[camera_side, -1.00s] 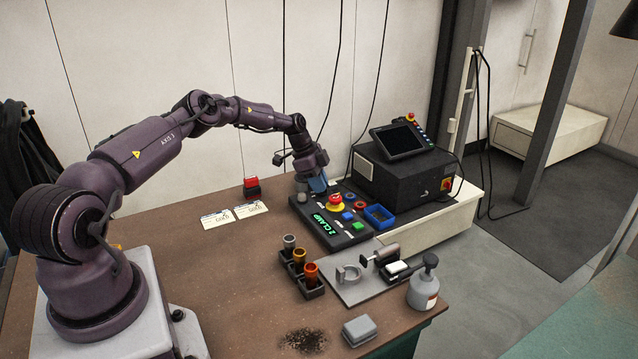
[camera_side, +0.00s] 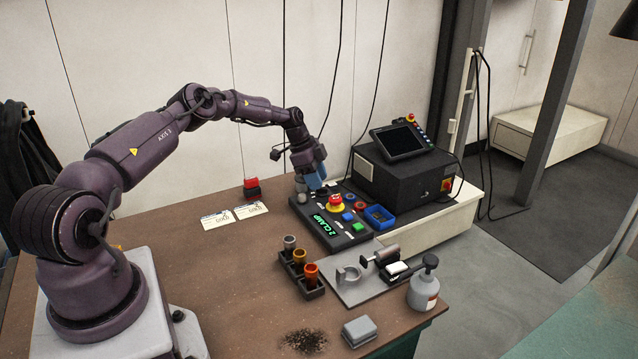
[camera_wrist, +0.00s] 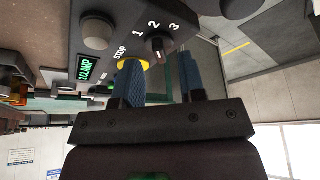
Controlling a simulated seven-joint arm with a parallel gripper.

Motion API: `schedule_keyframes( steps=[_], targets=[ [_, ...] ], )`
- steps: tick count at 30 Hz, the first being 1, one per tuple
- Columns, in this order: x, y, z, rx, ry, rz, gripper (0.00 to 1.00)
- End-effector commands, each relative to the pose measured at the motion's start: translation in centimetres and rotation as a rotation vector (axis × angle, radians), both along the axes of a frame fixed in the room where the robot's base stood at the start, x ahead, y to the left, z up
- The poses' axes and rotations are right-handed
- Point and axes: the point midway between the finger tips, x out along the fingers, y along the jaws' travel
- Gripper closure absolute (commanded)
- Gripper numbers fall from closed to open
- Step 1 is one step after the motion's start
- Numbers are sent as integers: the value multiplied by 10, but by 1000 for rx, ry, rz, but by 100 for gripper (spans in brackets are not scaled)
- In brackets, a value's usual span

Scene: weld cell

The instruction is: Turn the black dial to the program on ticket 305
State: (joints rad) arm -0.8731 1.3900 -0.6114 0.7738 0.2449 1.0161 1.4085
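The black dial (camera_wrist: 159,44) shows in the wrist view on the control panel, with the numbers 1, 2 and 3 around it. Its pointer direction is too small to tell surely. My gripper (camera_wrist: 161,78) has its two blue fingers apart and empty, with the dial just beyond and between their tips. In the side view my gripper (camera_side: 317,186) hides the dial at the panel's far end. The panel (camera_side: 328,232) has a green display (camera_side: 317,226) reading "2 CLAMP". Two white tickets (camera_side: 217,219) (camera_side: 250,210) lie on the table; their numbers are not legible.
A red emergency button (camera_side: 336,201), a blue button (camera_side: 347,217) and a green button (camera_side: 358,227) sit on the panel. A blue tray (camera_side: 380,224) and a black machine (camera_side: 405,180) are beside it. A red stamp-like block (camera_side: 252,187) stands behind the tickets.

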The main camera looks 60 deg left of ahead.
Motion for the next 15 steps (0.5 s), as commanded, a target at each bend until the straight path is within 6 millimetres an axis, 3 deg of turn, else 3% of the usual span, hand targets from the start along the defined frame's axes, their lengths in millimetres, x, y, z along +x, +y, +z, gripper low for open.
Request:
schedule_keyframes(
  steps=[9,15],
  targets=[
    [-19,20,66,5,-2,1,63],
    [-28,28,94,3,-1,1,63]
  ],
)
